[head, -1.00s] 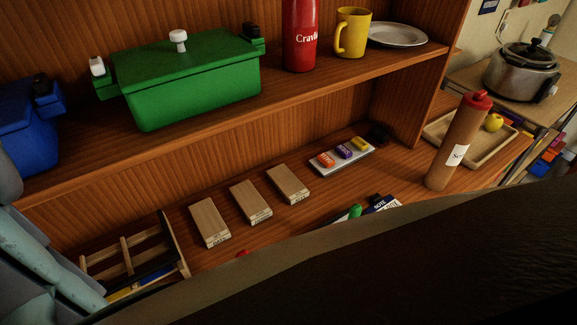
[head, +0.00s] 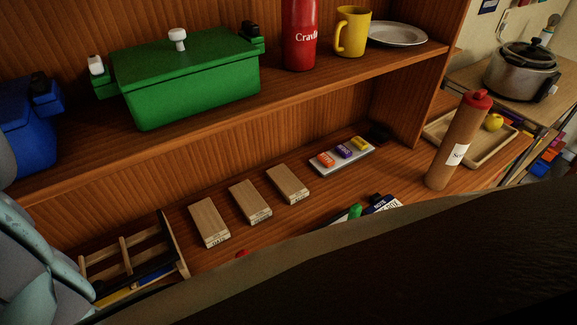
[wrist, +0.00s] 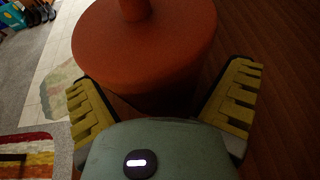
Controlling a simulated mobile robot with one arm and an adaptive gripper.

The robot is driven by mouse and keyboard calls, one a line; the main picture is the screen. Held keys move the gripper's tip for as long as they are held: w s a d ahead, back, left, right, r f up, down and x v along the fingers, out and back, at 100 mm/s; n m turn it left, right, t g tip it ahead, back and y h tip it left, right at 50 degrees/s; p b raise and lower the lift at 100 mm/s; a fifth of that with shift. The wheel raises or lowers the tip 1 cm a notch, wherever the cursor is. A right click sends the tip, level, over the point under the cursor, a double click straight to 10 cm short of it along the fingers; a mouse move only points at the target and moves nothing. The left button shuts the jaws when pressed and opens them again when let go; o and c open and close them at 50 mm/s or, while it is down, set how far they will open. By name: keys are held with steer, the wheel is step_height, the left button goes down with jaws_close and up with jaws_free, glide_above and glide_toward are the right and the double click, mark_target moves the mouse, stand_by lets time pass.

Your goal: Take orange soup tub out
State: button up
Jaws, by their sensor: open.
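A round orange tub (wrist: 145,50) with a knob on top fills the upper middle of the wrist view. I take it for the orange soup tub; no label shows. My gripper (wrist: 163,102) is open, with one yellow-padded finger at each side of the tub's near end. The fingers look apart from the tub, and nothing is held. The tub's lower part is hidden behind the gripper body. In the head view I see neither the tub nor my gripper's fingers.
In the head view a shelf holds a green lidded box (head: 190,85), a red bottle (head: 300,40) and a yellow mug (head: 350,35). Below are wooden blocks (head: 250,201), a divided wooden rack (head: 130,258) and a brown bottle (head: 458,140). A large dark shape covers the lower right.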

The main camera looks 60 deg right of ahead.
steer(key=shift+a+f, duration=0.15)
steer(key=shift+a, duration=0.05)
steer(key=c, duration=1.3)
